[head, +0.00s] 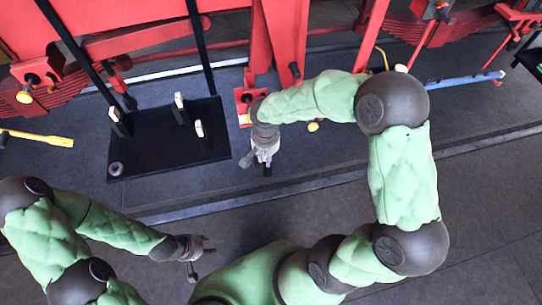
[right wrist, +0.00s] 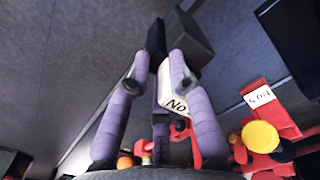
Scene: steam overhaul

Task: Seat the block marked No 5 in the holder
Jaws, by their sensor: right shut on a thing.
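My right gripper (head: 263,157) is shut on a dark block (right wrist: 190,38) with a white label reading "No"; a finger hides its number. The block also shows below the gripper in the head view (head: 267,171). A red holder (head: 244,97) is just up and left of the right gripper, apart from the held block. In the right wrist view the red part with a white label (right wrist: 260,97) and a yellow knob (right wrist: 260,137) is at the right; its number is hard to read. My left gripper (head: 198,256) looks open and empty, low in the head view.
A yellow tool (head: 40,138) lies at far left, a blue bar (head: 465,79) at right. Red frame beams stand behind.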

